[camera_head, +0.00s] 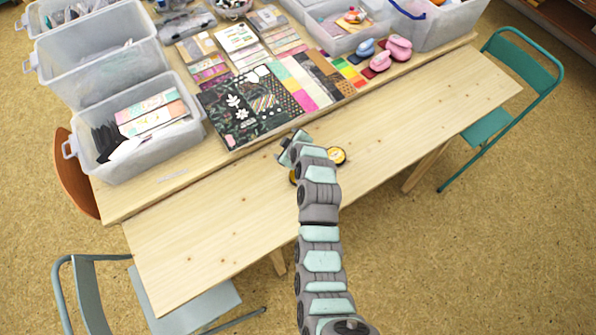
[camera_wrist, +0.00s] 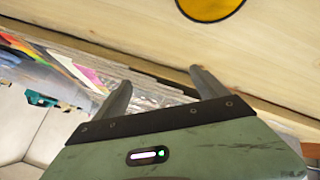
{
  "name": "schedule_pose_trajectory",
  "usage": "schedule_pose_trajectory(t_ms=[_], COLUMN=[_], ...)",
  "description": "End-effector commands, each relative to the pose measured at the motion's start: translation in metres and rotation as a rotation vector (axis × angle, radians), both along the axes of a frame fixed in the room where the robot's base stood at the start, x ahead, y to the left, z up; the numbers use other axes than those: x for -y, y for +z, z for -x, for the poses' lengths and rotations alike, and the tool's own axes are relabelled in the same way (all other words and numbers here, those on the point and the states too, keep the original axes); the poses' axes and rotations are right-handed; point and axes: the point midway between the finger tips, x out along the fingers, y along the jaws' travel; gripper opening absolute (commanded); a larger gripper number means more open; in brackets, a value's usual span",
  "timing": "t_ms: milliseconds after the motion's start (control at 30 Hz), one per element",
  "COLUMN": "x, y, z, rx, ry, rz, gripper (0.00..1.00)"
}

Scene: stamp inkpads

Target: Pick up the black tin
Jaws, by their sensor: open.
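The wrist view shows part of a yellow disc with a black rim (camera_wrist: 210,8), cut off by the top edge.
The front table (camera_head: 220,255) is otherwise mostly bare. The back table holds dark patterned paper sheets (camera_head: 240,110), a clear bin (camera_head: 135,130) and pink punches (camera_head: 399,47). Chairs stand at the right (camera_head: 515,95) and lower left (camera_head: 190,312).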

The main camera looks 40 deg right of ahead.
Motion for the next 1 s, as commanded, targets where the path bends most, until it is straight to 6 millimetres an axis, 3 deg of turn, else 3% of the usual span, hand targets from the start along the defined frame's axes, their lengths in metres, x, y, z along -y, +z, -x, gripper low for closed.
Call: schedule_pose_trajectory(t_ms=[33,200,433,567,1000], x=[0.009,0.007,-0.004,-0.008,-0.019], y=[0.012,0.028,0.05,0.049,0.001], z=[0.015,0.07,0.119,0.124,0.107], rx=[-0.062,-0.257,-0.373,-0.386,-0.386], ry=[0.034,0.214,0.378,0.402,0.402], rz=[-0.034,-0.171,-0.289,-0.306,-0.307], gripper=[0.83,0.83,0.83,0.83,0.83])
